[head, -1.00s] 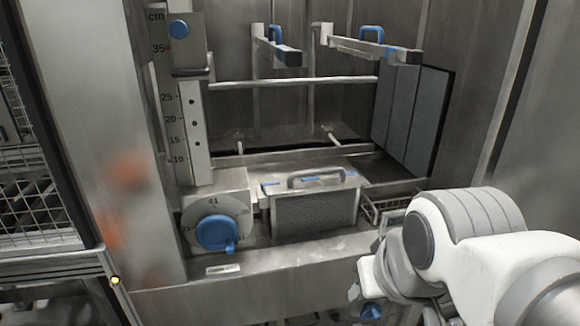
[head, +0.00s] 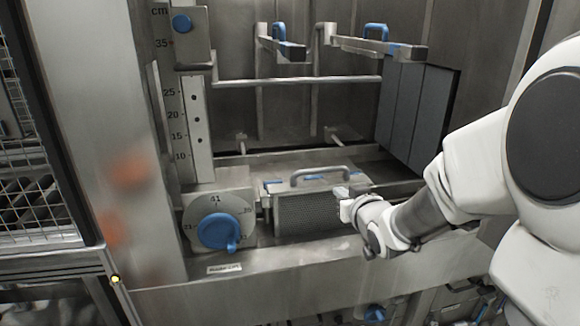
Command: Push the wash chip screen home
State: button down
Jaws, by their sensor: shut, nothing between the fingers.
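The wash chip screen, which I take to be the metal box with a mesh front (head: 308,213) and a grey top handle, sits in the lower part of the washer, right of the blue dial. Blue marks show on its top. My gripper (head: 343,193) is shut and empty at the screen's upper right front corner. The gripper and wrist hide the right end of the screen's front. I cannot tell whether the fingertips touch it.
A blue dial (head: 218,232) is left of the screen, below a centimetre scale (head: 187,125). Two rails with blue handles (head: 375,45) hang above. Dark panels (head: 415,110) stand at the back right. A metal ledge (head: 290,268) runs along the front.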

jog(key=w, duration=0.2)
send_over(322, 226)
jog(key=s, duration=0.2)
notch_tip(322, 226, down, 2)
jog(key=f, duration=0.1)
jog(key=shift+w+r, duration=0.2)
jog(key=shift+r, duration=0.05)
notch_tip(322, 226, down, 15)
jog(key=b, duration=1.4)
jog(key=shift+r, duration=0.2)
jog(key=shift+f+b, duration=0.5)
jog(key=shift+b, duration=0.05)
jog(key=shift+s+f, duration=0.1)
jog(key=shift+s+d, duration=0.1)
jog(key=shift+s, duration=0.05)
